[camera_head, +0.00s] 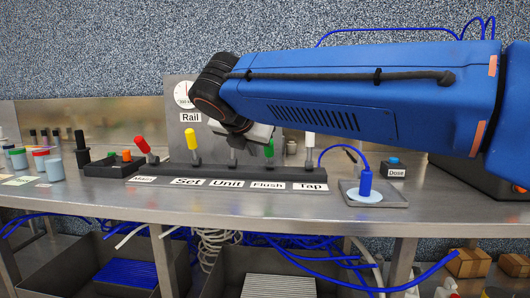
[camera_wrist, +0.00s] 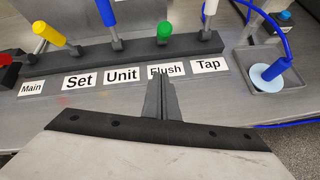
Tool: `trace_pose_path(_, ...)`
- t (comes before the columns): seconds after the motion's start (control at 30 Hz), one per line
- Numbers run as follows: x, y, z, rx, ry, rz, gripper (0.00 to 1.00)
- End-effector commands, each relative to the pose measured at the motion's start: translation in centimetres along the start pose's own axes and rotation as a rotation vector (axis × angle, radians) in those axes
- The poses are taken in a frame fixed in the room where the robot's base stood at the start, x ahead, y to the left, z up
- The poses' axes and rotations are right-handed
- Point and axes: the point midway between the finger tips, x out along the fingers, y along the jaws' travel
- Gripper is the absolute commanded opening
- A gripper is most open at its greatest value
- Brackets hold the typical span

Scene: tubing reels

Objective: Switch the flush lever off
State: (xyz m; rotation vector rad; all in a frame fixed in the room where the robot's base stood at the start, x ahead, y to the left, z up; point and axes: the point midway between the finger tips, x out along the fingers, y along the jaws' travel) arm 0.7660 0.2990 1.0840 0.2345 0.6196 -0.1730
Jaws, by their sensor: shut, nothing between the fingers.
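The flush lever (camera_wrist: 164,32) has a green handle and stands on a dark rail behind the "Flush" label (camera_wrist: 167,70). In the head view its green handle (camera_head: 269,149) shows just below my gripper, which may hide its top. I cannot tell its exact tilt. My gripper (camera_wrist: 161,82) is shut and empty. In the wrist view its fingertips overlap the lower part of the label, nearer the camera than the green handle, with a visible gap between them. In the head view the wrist covers the area above the flush and unit levers.
Neighbouring levers share the rail: blue (camera_wrist: 106,14) to the left, white (camera_wrist: 209,10) to the right, yellow (camera_wrist: 50,35) and red farther left. A tray with a blue plug (camera_head: 365,183) stands right of the rail. The bench front is clear.

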Motion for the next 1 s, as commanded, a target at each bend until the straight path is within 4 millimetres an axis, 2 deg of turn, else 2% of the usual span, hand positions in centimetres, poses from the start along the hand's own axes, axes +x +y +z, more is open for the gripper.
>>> trace_pose_path(0.13,0.5,0.0,0.0,0.0,0.0,-0.001,0.0)
trace_pose_path(0.27,1.9,-0.1,0.0,0.001,0.001,-0.004,0.0)
trace_pose_path(0.77,10.5,-0.1,-0.1,0.001,0.002,-0.003,0.0)
trace_pose_path(0.83,10.4,-0.1,1.4,0.004,-0.001,-0.001,0.0)
trace_pose_path(1.0,10.8,-0.1,3.1,0.004,0.0,-0.001,0.0)
